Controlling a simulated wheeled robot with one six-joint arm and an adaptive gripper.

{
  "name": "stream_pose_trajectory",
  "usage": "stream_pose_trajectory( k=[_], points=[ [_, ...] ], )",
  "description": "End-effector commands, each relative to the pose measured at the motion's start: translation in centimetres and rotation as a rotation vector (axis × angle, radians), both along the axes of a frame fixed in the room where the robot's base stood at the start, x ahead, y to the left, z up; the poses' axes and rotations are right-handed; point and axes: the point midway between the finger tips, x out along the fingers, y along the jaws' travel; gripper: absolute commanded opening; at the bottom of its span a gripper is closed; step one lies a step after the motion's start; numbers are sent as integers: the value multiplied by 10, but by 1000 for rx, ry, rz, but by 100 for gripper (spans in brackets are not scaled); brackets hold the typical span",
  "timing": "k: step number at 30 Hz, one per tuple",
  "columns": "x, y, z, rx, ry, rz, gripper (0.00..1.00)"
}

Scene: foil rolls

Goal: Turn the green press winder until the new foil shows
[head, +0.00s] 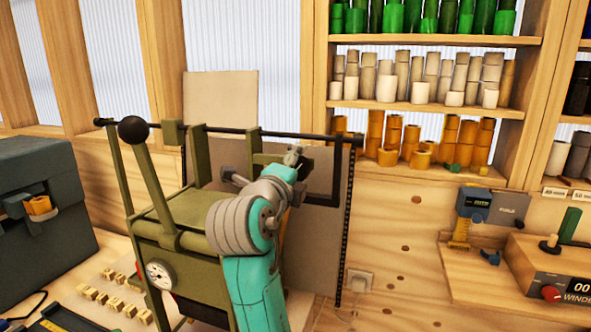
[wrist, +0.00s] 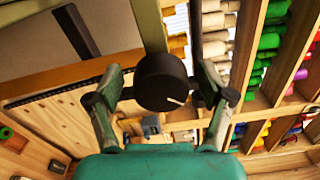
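The olive green press (head: 178,225) stands left of centre in the head view, with a ball-ended lever (head: 133,130) and a round gauge on its front. A black knob (wrist: 160,82) with a short white mark is in the middle of the wrist view; it looks like the winder's knob. My gripper (wrist: 162,88) has its two fingers spread on either side of the knob, with gaps appearing between pads and knob. In the head view, my gripper (head: 294,160) is at the press's upper right, partly hidden by my arm. I cannot make out the foil clearly.
A black rod (head: 225,129) runs along the press top. A dark toolbox (head: 45,205) stands at left, with small yellow blocks (head: 115,305) on the bench. Shelves (head: 425,108) of colored rolls line the back right. A device with a display (head: 550,280) sits at right.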

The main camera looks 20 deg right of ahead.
Motion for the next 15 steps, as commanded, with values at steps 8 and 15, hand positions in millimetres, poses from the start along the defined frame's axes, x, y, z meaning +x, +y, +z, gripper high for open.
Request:
stream_pose_trajectory(
  k=[8,15],
  points=[
    [-2,1,0,-1,-1,1,81],
    [-25,20,0,1,-3,4,81]
  ],
)
